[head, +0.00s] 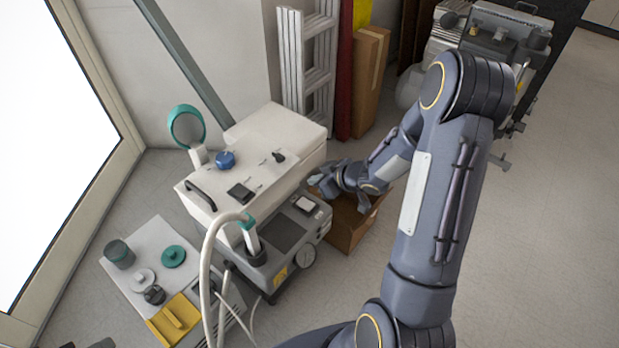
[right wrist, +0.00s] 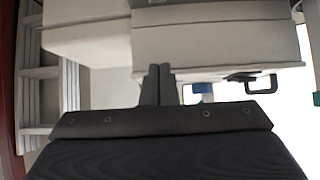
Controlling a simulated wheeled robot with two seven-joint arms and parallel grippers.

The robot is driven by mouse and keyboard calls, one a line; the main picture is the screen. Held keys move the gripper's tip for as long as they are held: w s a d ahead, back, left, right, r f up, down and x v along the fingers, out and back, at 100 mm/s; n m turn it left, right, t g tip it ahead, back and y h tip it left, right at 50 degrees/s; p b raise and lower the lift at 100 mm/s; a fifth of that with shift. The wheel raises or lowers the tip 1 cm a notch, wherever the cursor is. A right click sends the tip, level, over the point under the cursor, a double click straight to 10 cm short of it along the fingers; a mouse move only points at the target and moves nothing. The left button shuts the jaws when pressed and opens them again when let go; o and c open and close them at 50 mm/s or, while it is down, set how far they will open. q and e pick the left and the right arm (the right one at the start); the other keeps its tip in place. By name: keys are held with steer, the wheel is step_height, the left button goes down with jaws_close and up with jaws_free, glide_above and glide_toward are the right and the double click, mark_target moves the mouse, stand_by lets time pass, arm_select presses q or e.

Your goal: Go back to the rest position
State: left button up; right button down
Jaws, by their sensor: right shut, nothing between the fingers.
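My right arm reaches from the bottom of the head view up and around to the compressor unit. My right gripper (head: 318,182) is beside the right side of the white-topped dental compressor (head: 270,135), near its grey lower body. In the right wrist view the gripper fingers (right wrist: 158,84) are together with nothing between them, in front of the pale housing (right wrist: 215,45). I cannot tell whether the fingers touch the housing. My left gripper is not seen in either view.
A cardboard box (head: 345,232) stands on the floor under my right forearm. Another machine (head: 500,40) stands at the top right. A mat (head: 133,267) with loose parts lies at left. Floor at right is clear.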

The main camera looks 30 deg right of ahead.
steer(key=shift+s+d+r, duration=0.15)
steer(key=shift+s+r, duration=0.2)
steer(key=shift+r, duration=0.1)
steer(key=s+d+r+m+h, duration=0.2)
steer(key=s+r+m+h, duration=0.4)
steer(key=r, duration=0.8)
steer(key=s+a+r+g+y, duration=0.2)
steer(key=s+a+y, duration=0.1)
steer(key=s+a, duration=0.55)
steer(key=s+a+r+g+y, duration=0.1)
steer(key=s+a+y, duration=0.3)
steer(key=s, duration=0.7)
step_height(320, 180, up, 26)
steer(key=h+p, duration=0.1)
steer(key=p, duration=2.4)
steer(key=shift+w+a+f+g+p, duration=0.15)
steer(key=shift+w+g+p, duration=0.15)
steer(key=shift+p, duration=0.05)
